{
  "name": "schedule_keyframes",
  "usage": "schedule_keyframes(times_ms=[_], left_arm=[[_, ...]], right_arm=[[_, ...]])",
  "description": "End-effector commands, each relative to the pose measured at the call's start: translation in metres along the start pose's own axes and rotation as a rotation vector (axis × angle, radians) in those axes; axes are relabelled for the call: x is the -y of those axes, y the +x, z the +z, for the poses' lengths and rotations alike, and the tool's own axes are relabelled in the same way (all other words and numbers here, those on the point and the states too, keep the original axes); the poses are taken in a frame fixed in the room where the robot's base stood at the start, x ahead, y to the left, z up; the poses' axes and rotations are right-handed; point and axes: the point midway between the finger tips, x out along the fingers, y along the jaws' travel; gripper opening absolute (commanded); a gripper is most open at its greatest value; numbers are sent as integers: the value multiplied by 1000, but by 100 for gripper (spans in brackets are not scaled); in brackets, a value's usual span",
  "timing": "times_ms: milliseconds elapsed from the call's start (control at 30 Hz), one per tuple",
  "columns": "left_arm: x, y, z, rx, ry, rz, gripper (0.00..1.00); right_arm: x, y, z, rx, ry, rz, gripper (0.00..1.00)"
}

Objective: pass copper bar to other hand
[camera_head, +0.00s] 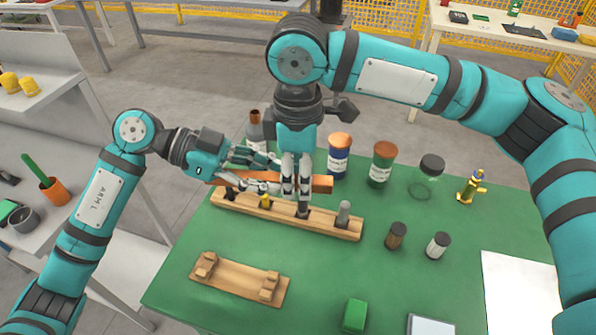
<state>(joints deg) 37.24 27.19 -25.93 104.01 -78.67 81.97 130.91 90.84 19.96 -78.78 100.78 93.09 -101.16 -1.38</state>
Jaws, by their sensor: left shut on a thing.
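The copper bar (321,184) is an orange-brown bar held roughly level above the wooden rack with holes. My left gripper (238,178) comes in from the left and is shut on the bar's left part. My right gripper (297,188) points down from above at the bar's right part. Its fingers are close together in front of the bar and cover a stretch of it. Whether they are open or closed on it cannot be told. The bar's right end sticks out past them.
The wooden rack (333,226) below holds several small pegs. A wooden cradle (238,281) lies in front. Bottles and jars, such as the green one (381,166), stand behind and to the right. A green block (355,315) is near the front. The green table's centre right is fairly clear.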

Motion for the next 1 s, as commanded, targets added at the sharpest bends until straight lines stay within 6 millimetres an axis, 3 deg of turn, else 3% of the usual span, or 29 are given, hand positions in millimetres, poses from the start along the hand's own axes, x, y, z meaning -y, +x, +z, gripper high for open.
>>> schedule_keyframes(times_ms=[33,267,433,467,633,1000], left_arm=[[0,0,-1,-2,1,-1,0],[0,0,-1,-1,1,0,0],[0,0,-1,-1,2,1,0],[0,0,-1,-1,2,1,26],[0,0,-1,-1,1,0,48],[0,-5,0,0,0,-1,51]], right_arm=[[0,0,0,0,0,0,29],[0,0,0,0,0,1,0],[0,-1,0,0,0,1,0],[0,-1,0,-2,0,2,0],[0,-1,0,-2,0,2,0],[0,-1,0,-2,0,1,0]])
